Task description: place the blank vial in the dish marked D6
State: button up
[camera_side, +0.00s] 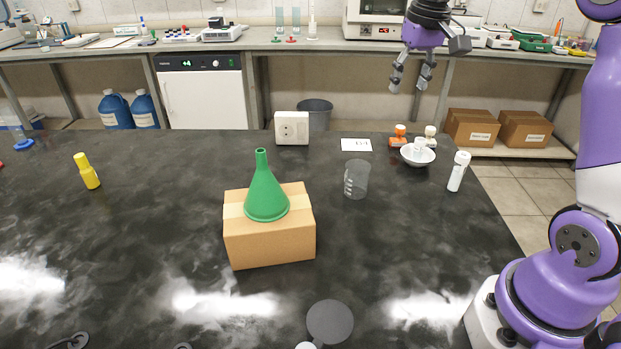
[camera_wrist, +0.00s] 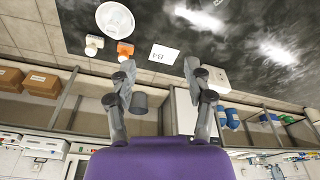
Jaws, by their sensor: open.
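My gripper (camera_side: 411,77) is open and empty, raised above the far right of the bench; its two fingers also show in the wrist view (camera_wrist: 158,80). The dish is also in the wrist view (camera_wrist: 104,24). A white card (camera_side: 356,145) lies left of the dish; its small lettering is hard to read. An orange item (camera_side: 398,136) and a cream-white item (camera_side: 430,135) stand behind the dish. I cannot tell which thing is the blank vial.
A clear beaker (camera_side: 356,179) stands left of the dish, and a white bottle (camera_side: 458,171) to its right. A green funnel (camera_side: 266,192) sits on a cardboard box (camera_side: 270,243). A white socket box (camera_side: 291,128) stands at the far edge. The left of the bench is mostly free.

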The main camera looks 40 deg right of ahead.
jog(key=s+a+f+n+t, duration=0.2)
jog(key=s+a, duration=0.4)
jog(key=a, duration=0.2)
jog(key=s+a+f+n+t, duration=0.1)
jog(key=s+a+f+n, duration=0.1)
jog(key=s+a, duration=0.5)
jog(key=shift+a+n+t+y, duration=0.4)
jog(key=shift+a, duration=0.05)
